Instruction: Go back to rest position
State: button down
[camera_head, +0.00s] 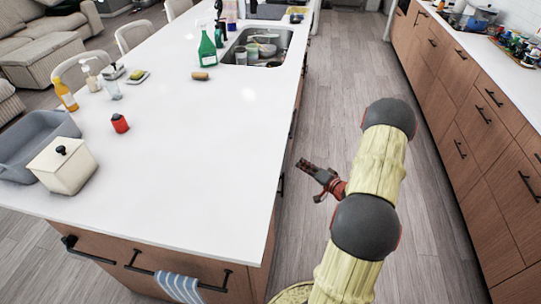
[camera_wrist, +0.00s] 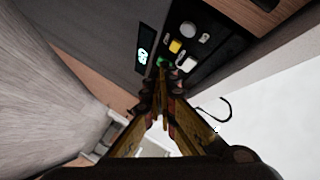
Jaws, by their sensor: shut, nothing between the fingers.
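My gripper (camera_head: 304,165) hangs over the wooden floor, just right of the island's long side in the head view. My arm runs up to it from the bottom of that view, with its dark joints and pale cover showing. The gripper is empty and apart from the island and its contents. In the wrist view the fingers (camera_wrist: 161,84) come together at their tips, with nothing between them.
The white island counter (camera_head: 190,130) carries a green spray bottle (camera_head: 207,48), a red item (camera_head: 120,123), a cream box (camera_head: 63,166) and a grey tub (camera_head: 35,142). Its sink (camera_head: 257,46) holds dishes. Wooden drawers (camera_head: 470,120) line the right. The aisle floor (camera_head: 345,65) is clear.

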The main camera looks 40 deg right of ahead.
dwell(0.3)
jog(key=s+d+f+n+g+h, duration=0.2)
jog(key=s+d+f+g, duration=0.1)
jog(key=s+f+g, duration=0.7)
jog(key=s+g, duration=0.1)
jog(key=s, duration=0.4)
jog(key=s+a+r+n+y, duration=0.1)
jog(key=a+r+n, duration=0.2)
jog(key=a+r, duration=1)
jog(key=s+a+r+n+y, duration=0.1)
jog(key=a+r+n, duration=0.3)
jog(key=a+r, duration=1)
jog(key=s+a+r+n+t+y, duration=0.1)
jog(key=s+a+r+n, duration=0.1)
jog(key=a+r, duration=1.2)
jog(key=a+n, duration=0.1)
jog(key=a, duration=0.5)
jog(key=shift+n+y, duration=0.3)
jog(key=shift+n, duration=0.1)
